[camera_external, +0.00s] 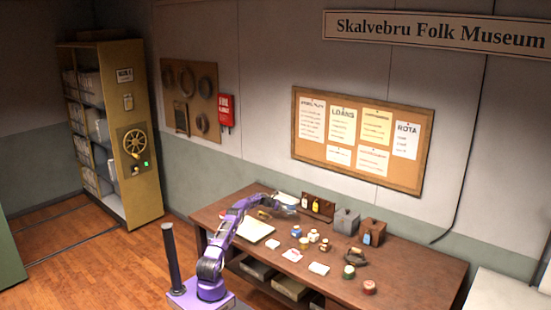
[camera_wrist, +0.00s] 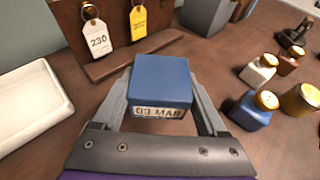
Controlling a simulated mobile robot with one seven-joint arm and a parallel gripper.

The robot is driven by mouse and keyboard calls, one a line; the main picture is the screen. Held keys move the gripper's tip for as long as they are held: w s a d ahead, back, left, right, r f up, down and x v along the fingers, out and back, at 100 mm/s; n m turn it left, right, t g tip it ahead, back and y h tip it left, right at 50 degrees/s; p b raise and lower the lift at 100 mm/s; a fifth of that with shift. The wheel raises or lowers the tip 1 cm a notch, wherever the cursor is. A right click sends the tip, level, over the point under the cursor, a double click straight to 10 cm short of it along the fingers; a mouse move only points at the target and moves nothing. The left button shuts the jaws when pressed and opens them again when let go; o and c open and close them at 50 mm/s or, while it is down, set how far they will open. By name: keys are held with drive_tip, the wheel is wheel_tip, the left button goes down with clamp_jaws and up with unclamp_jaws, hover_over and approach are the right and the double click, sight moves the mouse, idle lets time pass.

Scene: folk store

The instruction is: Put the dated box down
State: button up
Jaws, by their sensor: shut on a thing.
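The dated box (camera_wrist: 160,82) is a small blue block with a pale label reading "03 MAR" on its near side, seen in the wrist view. My gripper (camera_wrist: 160,92) is shut on it, one finger at each side. In the external view my gripper (camera_external: 287,207) is over the back part of the wooden workbench (camera_external: 420,284), in front of the tag rack (camera_external: 318,207).
The tag rack (camera_wrist: 100,55) with tags stands just beyond the box. A white tray (camera_wrist: 30,105) lies to the left. Small jars, including a blue one (camera_wrist: 254,110), stand to the right. Grey and brown boxes (camera_external: 346,221) stand farther along the bench. Bare wood shows around the box.

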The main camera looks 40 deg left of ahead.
sight(291, 221)
wheel_tip(291, 221, down, 6)
drive_tip(key=shift+f+b, duration=0.25)
drive_tip(key=shift+b, duration=0.1)
drive_tip(key=shift+f, duration=0.2)
drive_tip(key=o, duration=1.5)
drive_tip(key=shift+r, duration=0.3)
drive_tip(key=p+v, duration=0.1)
drive_tip(key=v, duration=1.1)
drive_tip(key=shift+f, duration=0.1)
